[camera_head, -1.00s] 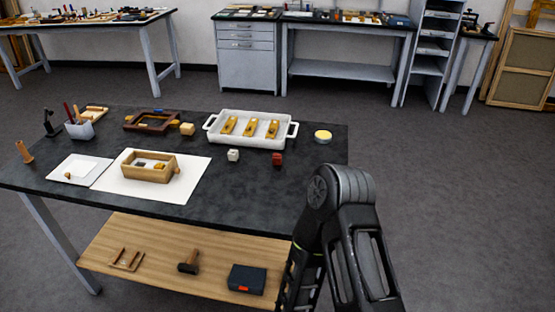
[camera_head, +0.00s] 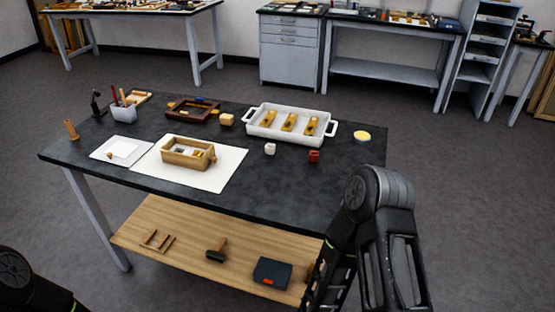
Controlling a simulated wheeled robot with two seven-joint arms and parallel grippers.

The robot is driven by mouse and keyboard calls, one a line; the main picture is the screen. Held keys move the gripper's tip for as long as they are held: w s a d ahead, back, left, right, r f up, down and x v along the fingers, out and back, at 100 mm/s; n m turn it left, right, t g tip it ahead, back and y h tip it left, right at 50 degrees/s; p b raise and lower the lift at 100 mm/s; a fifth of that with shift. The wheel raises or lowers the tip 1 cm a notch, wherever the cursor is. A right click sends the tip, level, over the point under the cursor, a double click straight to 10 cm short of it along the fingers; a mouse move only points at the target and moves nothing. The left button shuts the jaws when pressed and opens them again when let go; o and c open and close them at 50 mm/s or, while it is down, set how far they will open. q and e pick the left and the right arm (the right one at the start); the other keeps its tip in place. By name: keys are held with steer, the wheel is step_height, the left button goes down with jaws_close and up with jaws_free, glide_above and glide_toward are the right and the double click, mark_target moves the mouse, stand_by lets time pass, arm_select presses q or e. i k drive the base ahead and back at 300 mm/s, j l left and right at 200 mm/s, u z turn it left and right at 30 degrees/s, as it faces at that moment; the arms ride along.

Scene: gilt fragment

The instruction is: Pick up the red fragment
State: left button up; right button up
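The red fragment (camera_head: 314,156) is a small dark red block on the black tabletop, near the table's right end. It lies in front of the white tray and to the right of a small white block (camera_head: 270,148). My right arm comes in at the lower right, in front of the table's right end and apart from the fragment. Nothing touches the red fragment.
The white tray (camera_head: 256,127) holds three gold pieces. A yellow round tin (camera_head: 362,136) stands to its right. A wooden box (camera_head: 186,161) sits on a white sheet (camera_head: 228,175). The black table (camera_head: 215,200) has a wooden lower shelf (camera_head: 190,246). Floor is clear at right.

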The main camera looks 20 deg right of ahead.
mark_target(313, 155)
steer(key=l+z, duration=0.1)
steer(key=z, duration=0.9)
steer(key=i+l+z, duration=0.1)
steer(key=z, duration=0.35)
steer(key=i+z, duration=0.1)
steer(key=z, duration=0.4)
steer(key=l+z, duration=0.1)
steer(key=z, duration=0.4)
steer(key=i+j, duration=0.05)
